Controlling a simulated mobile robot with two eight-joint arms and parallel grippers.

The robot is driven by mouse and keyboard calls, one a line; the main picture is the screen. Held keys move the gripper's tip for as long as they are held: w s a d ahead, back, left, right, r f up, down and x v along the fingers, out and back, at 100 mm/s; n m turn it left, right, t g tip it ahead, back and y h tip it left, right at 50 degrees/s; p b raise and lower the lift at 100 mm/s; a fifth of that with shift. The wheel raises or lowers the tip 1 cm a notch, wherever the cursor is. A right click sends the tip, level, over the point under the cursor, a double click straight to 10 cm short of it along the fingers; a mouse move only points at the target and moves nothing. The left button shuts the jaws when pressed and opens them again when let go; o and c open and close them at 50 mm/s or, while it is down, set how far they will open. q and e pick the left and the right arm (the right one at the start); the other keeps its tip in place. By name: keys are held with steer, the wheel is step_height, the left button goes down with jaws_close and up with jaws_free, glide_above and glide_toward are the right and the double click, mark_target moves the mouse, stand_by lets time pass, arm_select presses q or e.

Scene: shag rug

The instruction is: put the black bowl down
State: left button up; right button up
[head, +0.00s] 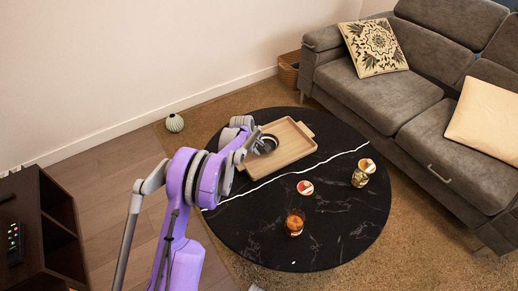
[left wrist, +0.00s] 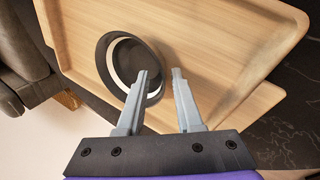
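The black bowl (head: 270,141) is at the left part of the wooden tray (head: 299,155) on the round table. In the left wrist view the bowl (left wrist: 104,66) shows a dark rim and a pale ring inside, over the tray floor (left wrist: 225,55). My left gripper (head: 257,146) is at the bowl. In the left wrist view its fingers (left wrist: 160,72) are apart, with the bowl's near rim between them and a gap beside the right finger. Whether the bowl rests fully on the tray is hard to tell. My right gripper is not in view.
The black round table (head: 340,225) also carries an amber glass (head: 294,223), a small red and white item (head: 305,187), a gold jar (head: 360,178) and another red and white item (head: 367,165). A grey sofa (head: 385,100) stands close at the right. The table's front is mostly clear.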

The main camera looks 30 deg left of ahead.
arm_select(q)
steer(key=p+v, duration=0.3)
steer(key=v, duration=0.9)
steer(key=s+d+r+m, duration=0.5)
steer(key=s+d+r, duration=0.15)
steer(key=d, duration=0.35)
steer(key=s+d+m, duration=0.6)
steer(key=s+d, duration=0.1)
steer(key=s, duration=0.6)
steer(key=s+d+m, duration=0.6)
steer(key=s+d, duration=0.1)
steer(key=s, duration=0.7)
steer(key=shift+f+g, duration=0.3)
